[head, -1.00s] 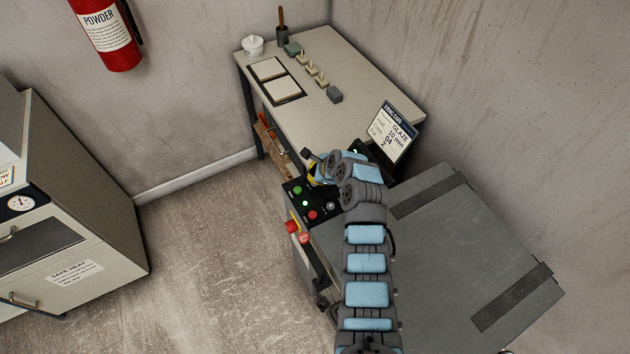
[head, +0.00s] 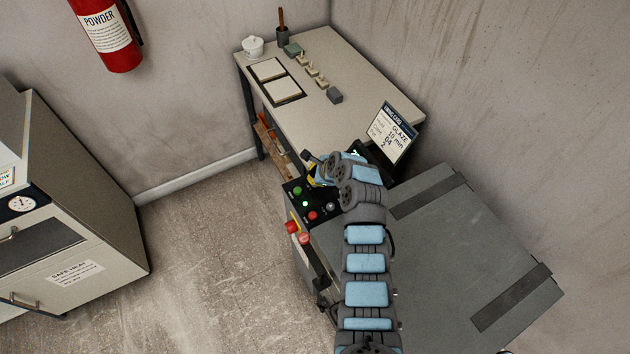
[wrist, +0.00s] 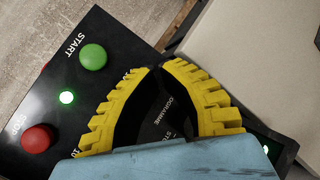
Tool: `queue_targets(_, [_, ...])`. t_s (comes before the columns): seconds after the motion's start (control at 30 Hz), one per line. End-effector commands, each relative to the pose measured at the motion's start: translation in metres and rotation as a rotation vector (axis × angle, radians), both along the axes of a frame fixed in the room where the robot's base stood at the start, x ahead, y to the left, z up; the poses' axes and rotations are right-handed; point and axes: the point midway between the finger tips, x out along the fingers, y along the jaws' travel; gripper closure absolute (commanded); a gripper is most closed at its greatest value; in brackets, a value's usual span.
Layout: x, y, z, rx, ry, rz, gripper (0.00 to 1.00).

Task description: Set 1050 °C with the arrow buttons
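The black control panel (head: 321,214) is on the front of the grey kiln, beneath my gripper (head: 312,170). In the wrist view the panel (wrist: 115,45) shows a green START button (wrist: 93,57), a lit green lamp (wrist: 67,97) and a red STOP button (wrist: 37,138). My yellow gripper fingers (wrist: 160,70) arch over the panel with their tips together and nothing seen between them. Partly covered lettering shows between the fingers. The arrow buttons cannot be made out; my gripper and wrist cover that part. A green-lit display (head: 356,153) is partly hidden behind my wrist, too small to read.
A card (head: 394,134) reading GLAZE, 10 min and more stands behind the panel. A table (head: 350,65) with tiles and small blocks is beyond. A red stop knob (head: 291,227) sticks out at the kiln's front left. Open floor (head: 215,240) lies left.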

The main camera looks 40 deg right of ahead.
Motion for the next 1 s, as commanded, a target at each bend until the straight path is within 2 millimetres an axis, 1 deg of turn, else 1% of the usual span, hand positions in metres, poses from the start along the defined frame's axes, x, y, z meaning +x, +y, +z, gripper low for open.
queue_targets(0.2, [-0.0007, 0.0006, -0.0052, 0.002, 0.003, -0.001, 1.00])
queue_targets(1.0, [-0.0001, 0.0000, -0.0087, 0.000, 0.000, 0.000, 1.00])
